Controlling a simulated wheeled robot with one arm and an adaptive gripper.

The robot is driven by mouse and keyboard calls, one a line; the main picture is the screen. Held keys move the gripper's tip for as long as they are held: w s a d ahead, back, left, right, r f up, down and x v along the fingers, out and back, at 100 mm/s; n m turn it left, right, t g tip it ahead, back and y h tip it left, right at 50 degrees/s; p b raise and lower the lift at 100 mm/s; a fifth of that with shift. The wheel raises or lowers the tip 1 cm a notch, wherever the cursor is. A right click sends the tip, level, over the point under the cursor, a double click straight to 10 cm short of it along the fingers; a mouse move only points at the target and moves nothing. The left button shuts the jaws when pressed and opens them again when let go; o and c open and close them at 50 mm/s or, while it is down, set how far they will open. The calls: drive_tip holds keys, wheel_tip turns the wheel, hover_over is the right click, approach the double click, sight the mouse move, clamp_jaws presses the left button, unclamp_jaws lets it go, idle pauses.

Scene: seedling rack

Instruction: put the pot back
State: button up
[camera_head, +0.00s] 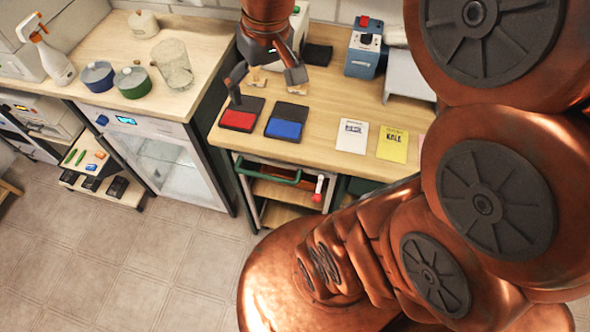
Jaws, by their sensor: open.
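My gripper (267,82) is open over the wooden bench, pointing down behind the red and blue pads, its two fingers spread apart. A small light wooden piece shows between the fingers, but I cannot tell whether they touch it. No plant pot can be made out clearly. A round blue container (97,77) and a round green container (132,82) stand on the left counter, away from my gripper. I cannot tell whether either is the pot. My arm hides much of the right side.
A red pad (238,120) and a blue pad (284,129) lie on the bench (318,135). A white card (352,136) and a yellow card (392,144) lie right of them. A blue device (366,55) stands behind. A spray bottle (52,58) and a clear vessel (172,64) stand left.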

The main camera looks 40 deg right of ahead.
drive_tip(key=s+a+f+g, duration=0.1)
drive_tip(key=s+a+f, duration=0.1)
drive_tip(key=s+f, duration=0.2)
drive_tip(key=s+a+f+n+g, duration=0.1)
drive_tip(key=s+f, duration=0.3)
drive_tip(key=s, duration=0.6)
drive_tip(key=shift+s+a+f+g+h, duration=0.2)
drive_tip(key=shift+a+g+h, duration=0.15)
drive_tip(key=shift+a, duration=0.25)
